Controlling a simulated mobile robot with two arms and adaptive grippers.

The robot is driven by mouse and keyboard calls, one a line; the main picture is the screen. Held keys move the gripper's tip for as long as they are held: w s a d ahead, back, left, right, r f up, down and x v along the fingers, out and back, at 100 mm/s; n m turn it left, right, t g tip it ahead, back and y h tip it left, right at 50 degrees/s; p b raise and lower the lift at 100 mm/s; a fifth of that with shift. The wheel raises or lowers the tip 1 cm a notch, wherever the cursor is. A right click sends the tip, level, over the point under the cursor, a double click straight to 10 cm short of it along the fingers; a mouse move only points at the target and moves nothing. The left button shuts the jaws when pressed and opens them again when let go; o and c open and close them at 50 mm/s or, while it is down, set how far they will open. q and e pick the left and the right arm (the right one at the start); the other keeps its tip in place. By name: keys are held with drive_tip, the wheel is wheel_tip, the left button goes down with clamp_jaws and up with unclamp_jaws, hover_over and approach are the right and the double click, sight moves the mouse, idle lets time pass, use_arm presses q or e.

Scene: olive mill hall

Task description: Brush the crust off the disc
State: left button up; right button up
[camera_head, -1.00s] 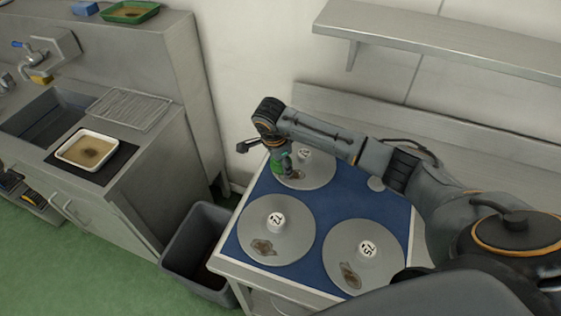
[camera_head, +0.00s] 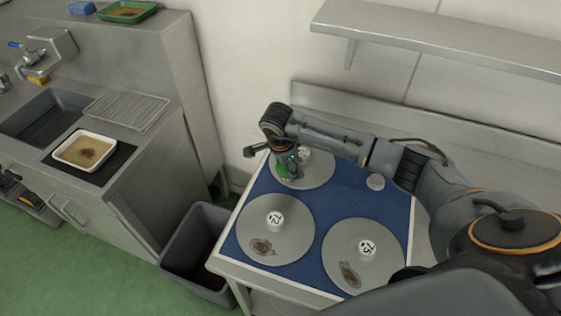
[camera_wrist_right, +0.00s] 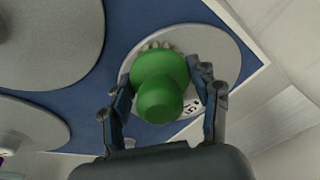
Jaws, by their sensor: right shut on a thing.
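My right gripper (camera_head: 288,163) is shut on a green round-handled brush (camera_head: 284,180), over the left part of the far disc (camera_head: 318,178). In the right wrist view, the fingers (camera_wrist_right: 163,86) sit on both sides of the green brush (camera_wrist_right: 160,100), and pale bristles show at its far edge over the grey disc (camera_wrist_right: 222,52). I cannot tell whether the bristles touch it. The brush and arm hide the far disc's crust. A front left disc (camera_head: 285,235) and front right disc (camera_head: 385,240) each carry a brown crust patch and a numbered white knob. My left gripper is out of view.
The discs lie on a blue mat (camera_head: 345,200) on a table; a small grey round piece (camera_head: 376,182) lies near the right edge. A grey bin (camera_head: 200,250) stands left of the table. Farther left are a sink (camera_head: 45,118) and a white tray (camera_head: 62,160).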

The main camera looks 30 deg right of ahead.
drive_tip(key=shift+s+d+p, duration=0.2)
drive_tip(key=shift+s+d, duration=0.35)
drive_tip(key=shift+s, duration=0.25)
drive_tip(key=shift+s+d+p, duration=0.15)
drive_tip(key=shift+s+d, duration=0.4)
drive_tip(key=shift+s, duration=0.2)
drive_tip(key=shift+s+d+f, duration=0.1)
drive_tip(key=shift+s+d, duration=0.4)
drive_tip(key=shift+s, duration=0.3)
drive_tip(key=shift+f+b, duration=0.1)
drive_tip(key=shift+b, duration=0.25)
drive_tip(key=shift+w+a+b, duration=0.35)
drive_tip(key=shift+w+b, duration=0.05)
drive_tip(key=shift+w, duration=0.1)
drive_tip(key=shift+w+a+b, duration=0.7)
drive_tip(key=shift+w+a, duration=0.1)
drive_tip(key=shift+w, duration=0.3)
drive_tip(key=shift+w+a+b, duration=0.35)
drive_tip(key=shift+w+b, duration=0.1)
drive_tip(key=shift+w, duration=0.1)
drive_tip(key=shift+w+a+b, duration=0.35)
drive_tip(key=shift+w+b, duration=0.1)
drive_tip(key=shift+w, duration=0.1)
drive_tip(key=shift+w+a+r+b, duration=0.2)
drive_tip(key=shift+w+a+b, duration=0.15)
drive_tip(key=shift+w, duration=0.25)
drive_tip(key=shift+r, duration=0.1)
drive_tip(key=shift+r, duration=0.1)
